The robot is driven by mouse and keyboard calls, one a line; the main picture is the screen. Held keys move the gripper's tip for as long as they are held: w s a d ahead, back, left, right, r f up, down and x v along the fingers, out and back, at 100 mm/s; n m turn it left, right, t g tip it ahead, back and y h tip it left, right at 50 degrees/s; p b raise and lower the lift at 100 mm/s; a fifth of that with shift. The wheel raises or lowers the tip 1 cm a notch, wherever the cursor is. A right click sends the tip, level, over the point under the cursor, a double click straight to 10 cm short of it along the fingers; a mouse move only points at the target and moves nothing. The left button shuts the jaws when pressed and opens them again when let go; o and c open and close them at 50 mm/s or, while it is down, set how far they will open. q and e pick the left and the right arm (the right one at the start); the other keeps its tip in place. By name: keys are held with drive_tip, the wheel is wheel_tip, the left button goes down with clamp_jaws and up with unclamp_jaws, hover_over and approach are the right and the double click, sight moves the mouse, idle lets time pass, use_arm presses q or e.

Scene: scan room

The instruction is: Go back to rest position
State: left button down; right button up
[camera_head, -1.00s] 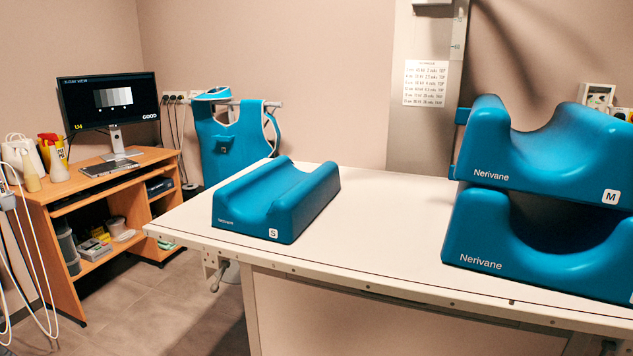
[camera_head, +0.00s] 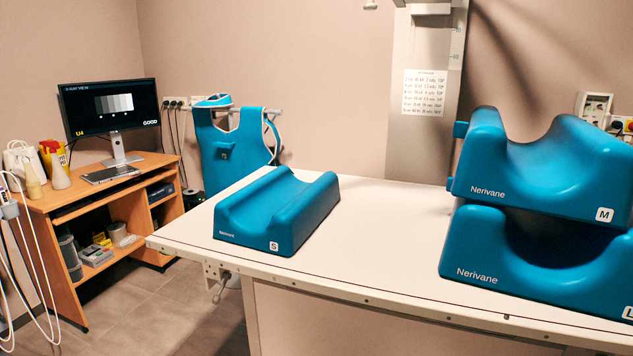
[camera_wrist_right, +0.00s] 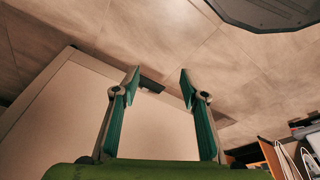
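My right gripper (camera_wrist_right: 158,85) shows in the right wrist view. Its two fingers with green pads stand apart and nothing is between them. Beyond it are the pale side of the table and the tiled floor. My left gripper is not in either current view. In the head view, the small blue cradle marked S (camera_head: 280,212) lies on the white table (camera_head: 375,245). At the right, the blue cradle marked M (camera_head: 545,172) is stacked on another blue Nerivane cradle (camera_head: 490,262). No arm shows in the head view.
A wooden desk (camera_head: 105,212) with a monitor (camera_head: 110,106) stands at the left. A blue apron (camera_head: 232,152) hangs behind the table. White cables (camera_head: 32,270) hang at the left edge. Floor (camera_head: 165,312) between desk and table is clear.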

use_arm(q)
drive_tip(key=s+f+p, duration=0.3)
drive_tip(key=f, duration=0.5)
use_arm(e)
drive_tip(key=s+f, duration=0.3)
drive_tip(key=f, duration=0.5)
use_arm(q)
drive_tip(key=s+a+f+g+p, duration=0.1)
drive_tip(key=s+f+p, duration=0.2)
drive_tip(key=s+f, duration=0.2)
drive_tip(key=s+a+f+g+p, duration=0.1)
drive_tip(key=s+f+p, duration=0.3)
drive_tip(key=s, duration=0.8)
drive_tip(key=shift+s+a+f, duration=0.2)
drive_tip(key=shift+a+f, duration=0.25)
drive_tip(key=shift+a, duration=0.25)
use_arm(e)
drive_tip(key=s+d+f+g, duration=0.1)
drive_tip(key=s+f, duration=0.4)
drive_tip(key=s, duration=0.3)
drive_tip(key=s+d+f+g, duration=0.1)
drive_tip(key=s+d+f, duration=0.1)
drive_tip(key=s+f, duration=0.3)
drive_tip(key=s, duration=0.4)
drive_tip(key=shift+s+d, duration=0.2)
